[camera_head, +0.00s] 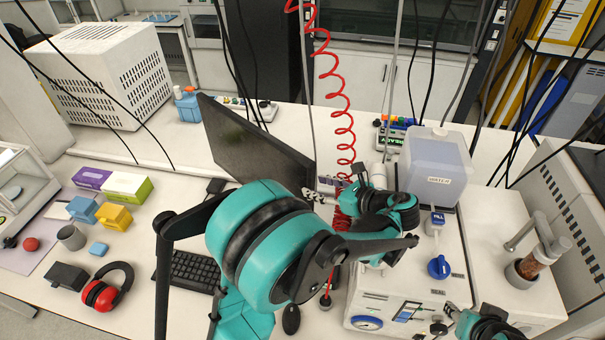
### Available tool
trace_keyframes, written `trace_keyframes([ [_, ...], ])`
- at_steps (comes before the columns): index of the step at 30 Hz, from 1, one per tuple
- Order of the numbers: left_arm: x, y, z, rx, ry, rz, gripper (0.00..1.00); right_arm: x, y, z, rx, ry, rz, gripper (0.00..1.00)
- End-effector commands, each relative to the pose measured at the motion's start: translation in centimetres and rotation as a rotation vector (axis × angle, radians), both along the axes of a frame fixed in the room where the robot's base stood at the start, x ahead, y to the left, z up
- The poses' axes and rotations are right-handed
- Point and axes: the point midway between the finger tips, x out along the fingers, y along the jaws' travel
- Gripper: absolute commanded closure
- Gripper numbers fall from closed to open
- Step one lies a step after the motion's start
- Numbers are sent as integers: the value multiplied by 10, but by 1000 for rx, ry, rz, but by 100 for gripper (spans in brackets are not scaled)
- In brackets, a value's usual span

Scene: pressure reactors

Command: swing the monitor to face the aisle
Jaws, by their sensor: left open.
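The monitor (255,148) is a dark, thin screen on the white bench, standing at an angle left of the red coiled hose. Its stand is mostly hidden behind my left arm. My left gripper (322,189) is open at the monitor's right edge, close to its lower right corner. I cannot tell whether its fingers touch the screen. Only a part of my right arm shows at the bottom right edge, over the reactor unit's front, and its fingers cannot be made out.
A keyboard (193,270) lies below the monitor. Red earmuffs (106,289) and coloured boxes (125,186) lie to the left. The red coiled hose (343,125) hangs close to my left gripper. A clear tank (434,165) stands on the white unit to the right.

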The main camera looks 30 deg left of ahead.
Motion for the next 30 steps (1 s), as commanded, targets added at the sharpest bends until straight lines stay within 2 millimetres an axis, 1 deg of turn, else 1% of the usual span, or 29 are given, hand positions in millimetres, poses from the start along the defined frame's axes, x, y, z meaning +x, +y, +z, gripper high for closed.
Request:
trace_keyframes([
  [1, 2, 8, -3, 0, -1, 4, 53, 0, 0, 0, 0, 0, 0, 60],
  [6, 9, 34, -14, -2, -2, 5, 53, 0, 0, 2, 0, 0, 0, 60],
  [9, 13, 47, -19, -1, -1, 4, 53, 0, 0, 3, 0, 0, 0, 60],
  [12, 16, 55, -23, -3, -3, 2, 53, 0, 0, 4, 0, 0, 0, 60],
  [16, 18, 60, -26, -3, -3, 2, 53, 0, 0, 4, 0, 0, 0, 60],
  [23, 18, 61, -26, -3, -2, 0, 53, 0, 0, 4, 0, 0, 0, 60],
  [24, 18, 60, -26, -3, -2, 0, 64, 0, 0, 4, 0, 0, 0, 60],
  [26, 18, 60, -26, -3, -2, 0, 80, 0, 0, 4, 0, 0, 0, 60],
  [27, 18, 60, -26, -3, -2, 0, 90, 0, 0, 4, 0, 0, 0, 60],
  [28, 18, 60, -26, -3, -2, 0, 98, 0, 0, 4, 0, 0, 0, 60],
  [30, 18, 60, -26, -3, -2, 0, 100, 0, 0, 4, 0, 0, 0, 60],
])
